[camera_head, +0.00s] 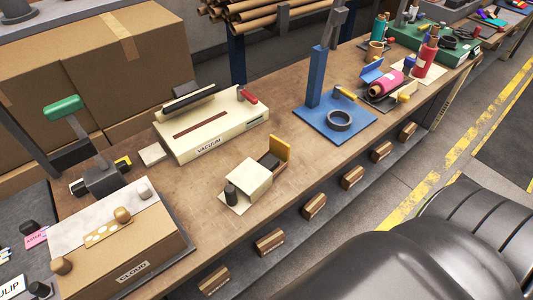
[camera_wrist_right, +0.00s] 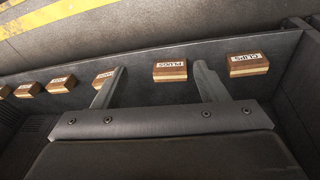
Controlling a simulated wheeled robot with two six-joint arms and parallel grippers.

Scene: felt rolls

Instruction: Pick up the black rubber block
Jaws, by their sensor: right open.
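A small upright black piece (camera_head: 231,194) stands on a cream plate at the front left of a cream box (camera_head: 249,184) on the bench. A dark block-like piece (camera_head: 268,161) sits behind that box, beside a yellow upright panel. I cannot tell which of the two is the black rubber block. My right gripper (camera_wrist_right: 159,66) is open and empty in the right wrist view, its two fingers apart in front of the bench's dark front. Neither black piece shows in that view. My left gripper is not in view.
Wooden labelled blocks (camera_head: 271,241) line the bench's dark front; one reads PLUGS (camera_wrist_right: 170,70). A cream vacuum unit (camera_head: 210,130) stands behind the cream box. A blue stand (camera_head: 335,122) holds a black ring to the right. A cardboard box marked CLOUD (camera_head: 134,270) stands left.

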